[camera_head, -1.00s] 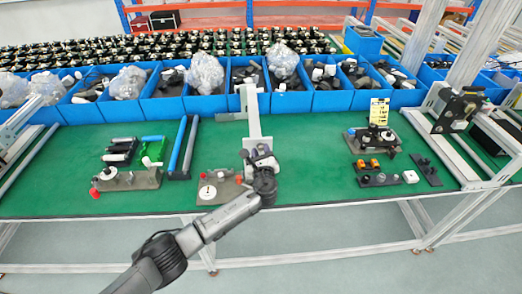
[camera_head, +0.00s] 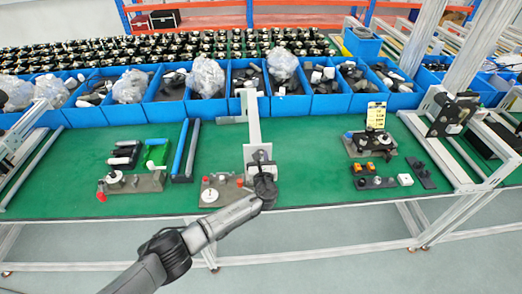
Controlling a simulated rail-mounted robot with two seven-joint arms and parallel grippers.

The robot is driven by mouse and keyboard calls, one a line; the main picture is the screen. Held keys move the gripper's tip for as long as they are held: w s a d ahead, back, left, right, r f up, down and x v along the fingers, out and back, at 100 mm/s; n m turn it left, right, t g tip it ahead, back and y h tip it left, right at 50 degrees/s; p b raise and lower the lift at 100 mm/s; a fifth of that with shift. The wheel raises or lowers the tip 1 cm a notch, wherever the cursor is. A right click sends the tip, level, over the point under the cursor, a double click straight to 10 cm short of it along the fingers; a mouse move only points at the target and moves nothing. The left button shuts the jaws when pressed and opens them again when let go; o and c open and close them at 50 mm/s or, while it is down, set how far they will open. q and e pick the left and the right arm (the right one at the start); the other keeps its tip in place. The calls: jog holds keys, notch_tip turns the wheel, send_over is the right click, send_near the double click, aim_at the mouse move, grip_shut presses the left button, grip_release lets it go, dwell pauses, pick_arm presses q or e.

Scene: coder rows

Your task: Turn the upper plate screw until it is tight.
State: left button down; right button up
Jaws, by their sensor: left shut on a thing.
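My left gripper (camera_head: 261,158) is at the front middle of the green bench, at the lower end of a tall light-grey bracket (camera_head: 253,122). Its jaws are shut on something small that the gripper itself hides. The plate screw cannot be made out, and neither can how far it is turned. A brown-grey base plate (camera_head: 225,191) with a white round knob (camera_head: 209,195) and a red cap lies just left of my wrist. My right gripper is not in view.
A similar fixture plate (camera_head: 150,181) stands at the left, beside blue and grey bars (camera_head: 181,147). A fixture with a yellow label (camera_head: 376,115) stands at the right, with small parts before it. Blue bins (camera_head: 207,109) line the back.

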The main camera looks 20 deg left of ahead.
pick_arm(q)
jog(key=shift+m+p, duration=1.7)
jog(key=shift+m, duration=0.9)
jog(key=c, duration=1.1)
grip_release()
jog(key=n+b, duration=0.6)
jog(key=n, duration=0.3)
jog(key=shift+n+b, duration=0.4)
